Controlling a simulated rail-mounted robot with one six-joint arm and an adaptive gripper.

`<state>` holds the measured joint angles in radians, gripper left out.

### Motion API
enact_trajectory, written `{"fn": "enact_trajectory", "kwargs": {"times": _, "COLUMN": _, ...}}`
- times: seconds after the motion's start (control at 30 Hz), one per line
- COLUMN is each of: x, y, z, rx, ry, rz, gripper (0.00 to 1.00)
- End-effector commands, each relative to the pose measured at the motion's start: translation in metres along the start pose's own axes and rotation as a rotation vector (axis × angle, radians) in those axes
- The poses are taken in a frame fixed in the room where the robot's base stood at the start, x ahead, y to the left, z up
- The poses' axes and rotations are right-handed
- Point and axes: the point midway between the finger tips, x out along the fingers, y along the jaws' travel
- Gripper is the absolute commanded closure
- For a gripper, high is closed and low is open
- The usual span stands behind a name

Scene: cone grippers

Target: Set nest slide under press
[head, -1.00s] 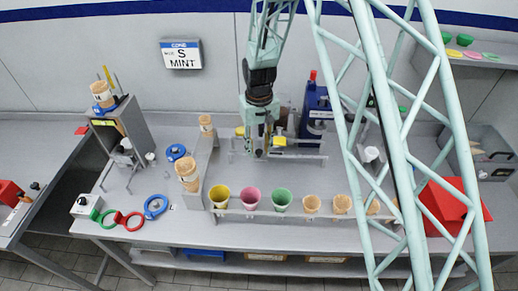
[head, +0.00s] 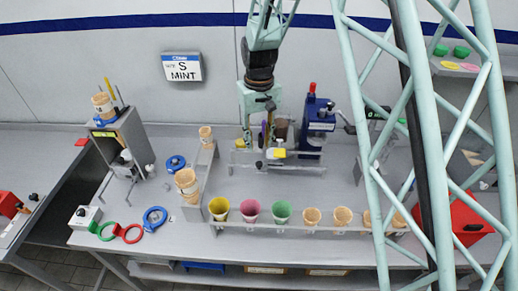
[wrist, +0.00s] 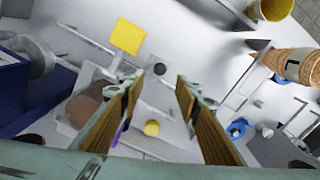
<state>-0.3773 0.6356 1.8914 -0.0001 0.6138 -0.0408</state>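My gripper (head: 258,141) hangs above the slide, left of the press. In the wrist view the fingers of my gripper (wrist: 160,88) are wide apart with nothing between them. The black knob (wrist: 159,68) shows past the gap, below the tips. The yellow block (wrist: 127,36) lies beside it. The slide's nest cannot be made out clearly.
A front rack holds coloured cups (head: 250,210) and several cones (head: 312,216). Stacked cones (head: 187,183) stand left of the slide. A grey dispenser (head: 120,140) is at far left, a red box (head: 465,220) at right. Bare bench lies between rack and slide.

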Motion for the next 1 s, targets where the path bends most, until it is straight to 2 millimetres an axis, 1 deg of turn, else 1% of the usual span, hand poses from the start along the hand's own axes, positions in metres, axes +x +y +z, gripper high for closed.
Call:
{"fn": "enact_trajectory", "kwargs": {"times": 0.1, "x": -0.011, "y": 0.000, "z": -0.001, "rx": 0.000, "ry": 0.001, "rz": 0.000, "gripper": 0.70}}
{"fn": "enact_trajectory", "kwargs": {"times": 0.23, "x": -0.018, "y": 0.000, "z": 0.000, "rx": 0.000, "ry": 0.000, "rz": 0.000, "gripper": 0.70}}
{"fn": "enact_trajectory", "kwargs": {"times": 0.63, "x": -0.021, "y": 0.000, "z": 0.000, "rx": 0.000, "ry": 0.000, "rz": 0.000, "gripper": 0.70}}
{"fn": "enact_trajectory", "kwargs": {"times": 0.67, "x": -0.021, "y": 0.000, "z": 0.000, "rx": 0.000, "ry": 0.000, "rz": 0.000, "gripper": 0.71}}
{"fn": "enact_trajectory", "kwargs": {"times": 0.87, "x": -0.020, "y": -0.001, "z": 0.000, "rx": -0.030, "ry": -0.005, "rz": 0.005, "gripper": 0.90}}
{"fn": "enact_trajectory", "kwargs": {"times": 0.97, "x": -0.019, "y": -0.002, "z": -0.001, "rx": -0.088, "ry": -0.015, "rz": 0.016, "gripper": 0.99}}
{"fn": "enact_trajectory", "kwargs": {"times": 1.0, "x": -0.019, "y": -0.002, "z": -0.001, "rx": -0.121, "ry": -0.021, "rz": 0.022, "gripper": 1.00}}
